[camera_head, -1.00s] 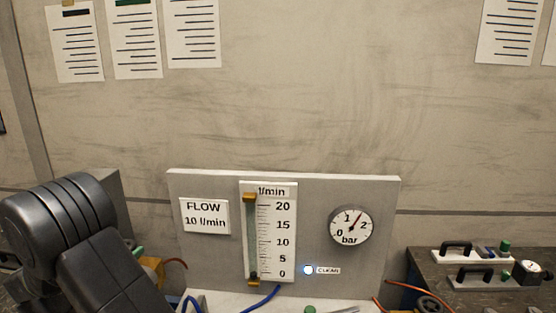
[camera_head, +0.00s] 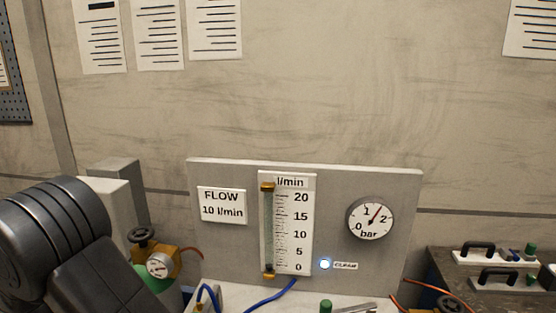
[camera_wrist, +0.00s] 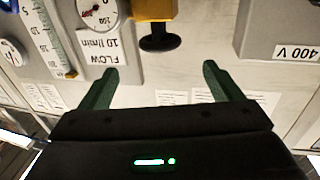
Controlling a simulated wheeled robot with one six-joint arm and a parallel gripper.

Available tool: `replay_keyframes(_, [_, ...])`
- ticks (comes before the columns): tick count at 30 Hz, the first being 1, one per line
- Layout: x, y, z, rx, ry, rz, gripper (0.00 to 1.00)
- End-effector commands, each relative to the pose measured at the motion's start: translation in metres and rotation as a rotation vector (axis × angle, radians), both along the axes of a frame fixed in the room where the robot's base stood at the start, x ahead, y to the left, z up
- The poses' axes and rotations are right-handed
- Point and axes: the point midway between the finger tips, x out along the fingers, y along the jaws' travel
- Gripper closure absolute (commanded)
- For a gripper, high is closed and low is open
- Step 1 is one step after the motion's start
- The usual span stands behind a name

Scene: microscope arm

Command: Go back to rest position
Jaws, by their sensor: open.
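In the wrist view my gripper (camera_wrist: 160,82) is open, its two dark green fingers spread with nothing between them. The view there is upside down, with the flow panel at the upper left and a black valve knob (camera_wrist: 160,40) on a brass block beyond the finger gap. The knob is apart from the fingers. In the head view my black arm fills the lower left, and the gripper is out of that picture.
The grey flow panel (camera_head: 225,240) carries a flow tube with scale (camera_head: 290,225), a bar gauge (camera_head: 370,218) and a lit lamp (camera_head: 325,264). A green cylinder with a brass valve (camera_head: 175,262) stands beside my arm. Black-handled plates (camera_head: 480,250) lie at the right.

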Motion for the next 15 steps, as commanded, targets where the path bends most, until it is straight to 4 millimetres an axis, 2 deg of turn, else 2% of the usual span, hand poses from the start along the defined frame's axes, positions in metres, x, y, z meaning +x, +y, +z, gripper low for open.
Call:
replay_keyframes(1, [0.011, -0.005, 0.003, -0.001, -0.001, -0.004, 0.14])
replay_keyframes(15, [0.101, -0.035, 0.003, -0.002, 0.002, -0.003, 0.14])
